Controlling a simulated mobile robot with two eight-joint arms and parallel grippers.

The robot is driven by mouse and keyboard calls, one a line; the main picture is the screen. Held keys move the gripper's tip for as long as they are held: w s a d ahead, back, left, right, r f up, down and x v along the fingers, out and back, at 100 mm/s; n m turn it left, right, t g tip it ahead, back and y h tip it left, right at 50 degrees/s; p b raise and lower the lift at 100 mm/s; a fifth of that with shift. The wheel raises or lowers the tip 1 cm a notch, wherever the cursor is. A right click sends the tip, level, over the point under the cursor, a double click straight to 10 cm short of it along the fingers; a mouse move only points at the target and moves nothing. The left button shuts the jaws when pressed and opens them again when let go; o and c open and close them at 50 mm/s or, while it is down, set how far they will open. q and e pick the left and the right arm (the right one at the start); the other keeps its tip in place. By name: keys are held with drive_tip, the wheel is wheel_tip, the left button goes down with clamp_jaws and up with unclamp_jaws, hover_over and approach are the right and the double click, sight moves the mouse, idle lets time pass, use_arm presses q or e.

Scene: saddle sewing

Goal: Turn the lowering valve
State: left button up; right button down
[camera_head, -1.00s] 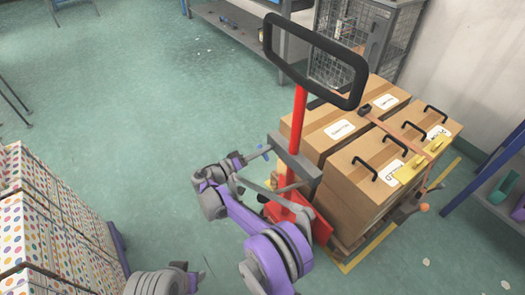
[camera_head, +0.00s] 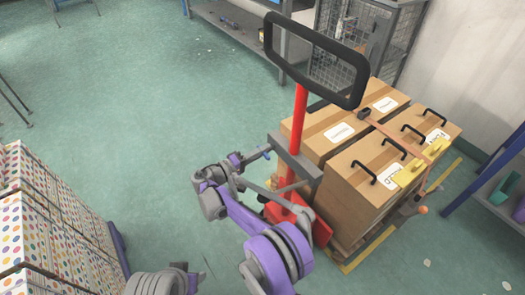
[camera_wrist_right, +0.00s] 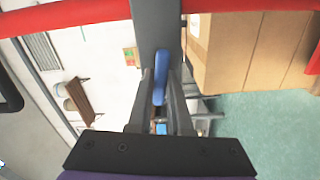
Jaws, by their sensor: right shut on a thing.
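The lifter has a red mast (camera_head: 299,118) with a black loop handle (camera_head: 316,62) at its top and a grey block (camera_head: 294,160) lower down. A small blue lever (camera_wrist_right: 161,78), which looks like the lowering valve, sticks out beside the grey block. My right gripper (camera_head: 262,153) is at the left side of the block, its fingers shut on the blue lever. In the right wrist view the lever stands between the two fingers, and the grey block lies just beyond them. The lever's root is hard to make out. My left gripper is not in view.
Cardboard boxes (camera_head: 360,165) with black handles and a strap stand on the lifter's right side. Dotted cartons (camera_head: 45,225) are stacked at lower left. A wire cage (camera_head: 345,40) and a bench (camera_head: 232,25) stand at the back. Green floor at left is free.

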drive_tip(key=c, duration=0.8)
unclamp_jaws()
drive_tip(key=shift+c, duration=0.2)
drive_tip(key=p+v, duration=0.1)
drive_tip(key=v, duration=1)
drive_tip(key=shift+d+f, duration=0.1)
